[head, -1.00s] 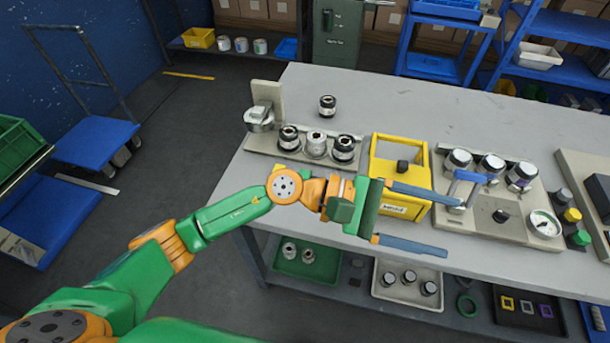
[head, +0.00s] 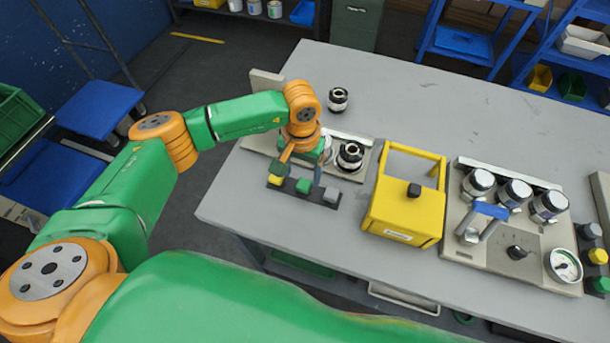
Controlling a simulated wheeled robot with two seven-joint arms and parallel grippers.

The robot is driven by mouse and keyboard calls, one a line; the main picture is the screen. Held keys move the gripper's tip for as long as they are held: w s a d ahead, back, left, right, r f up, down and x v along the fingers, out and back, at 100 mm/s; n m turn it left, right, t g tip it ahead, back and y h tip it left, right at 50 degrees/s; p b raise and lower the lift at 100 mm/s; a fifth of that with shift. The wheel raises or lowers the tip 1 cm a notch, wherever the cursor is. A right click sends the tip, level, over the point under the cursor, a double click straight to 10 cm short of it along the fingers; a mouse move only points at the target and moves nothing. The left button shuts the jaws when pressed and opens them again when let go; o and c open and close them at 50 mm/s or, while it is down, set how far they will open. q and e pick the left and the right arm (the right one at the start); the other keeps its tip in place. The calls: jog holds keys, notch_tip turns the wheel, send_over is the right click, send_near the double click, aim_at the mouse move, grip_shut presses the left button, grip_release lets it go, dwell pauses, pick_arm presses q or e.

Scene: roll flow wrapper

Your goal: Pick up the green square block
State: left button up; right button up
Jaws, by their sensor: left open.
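A small green square block (head: 303,186) sits on a dark strip at the table's front left, between a yellow block (head: 275,181) and a grey block (head: 331,195). My left gripper (head: 301,171) points down over the strip, just behind and above the green block in the head view. Its fingers are apart, one on the left and a bluish one on the right, with nothing seen between them. The fingertips' height above the block is hard to tell. My right gripper is not in view.
A holder with black-and-silver round parts (head: 350,157) stands behind the gripper, partly hidden by it. A yellow box with a handle (head: 403,208) stands to the right. Further right is a panel with jars and a gauge (head: 565,265).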

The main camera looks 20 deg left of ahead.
aim_at(304, 183)
pick_arm(q)
jog(key=f, duration=0.3)
jog(key=shift+s+d+f, duration=0.2)
jog(key=shift+f, duration=0.05)
jog(key=shift+w+f, duration=0.2)
jog(key=shift+w, duration=0.1)
jog(key=shift+s+r, duration=0.2)
jog(key=shift+s, duration=0.05)
jog(key=c, duration=1.1)
grip_shut()
jog(key=shift+w, duration=0.1)
